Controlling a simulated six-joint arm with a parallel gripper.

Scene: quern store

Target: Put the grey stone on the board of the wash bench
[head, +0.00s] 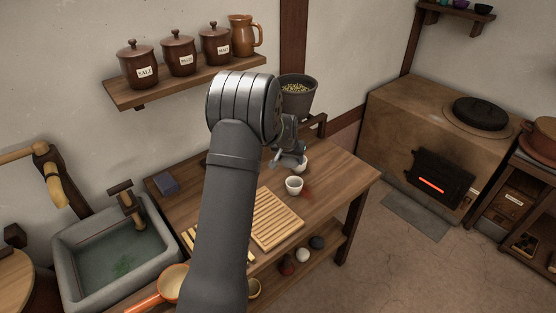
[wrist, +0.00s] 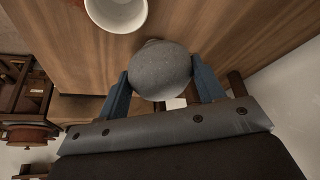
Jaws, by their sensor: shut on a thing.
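In the wrist view my gripper (wrist: 163,82) has its two blue-grey fingers closed on the sides of a round grey stone (wrist: 160,66). The bench top shows behind the stone. In the head view my gripper (head: 289,157) is over the back right part of the wooden wash bench (head: 345,180). The slatted board (head: 277,220) lies on the bench, nearer the front and left of my gripper.
A grey pot (head: 297,100) stands behind. A stone sink (head: 75,268) is at left. Several stones lie on the lower shelf.

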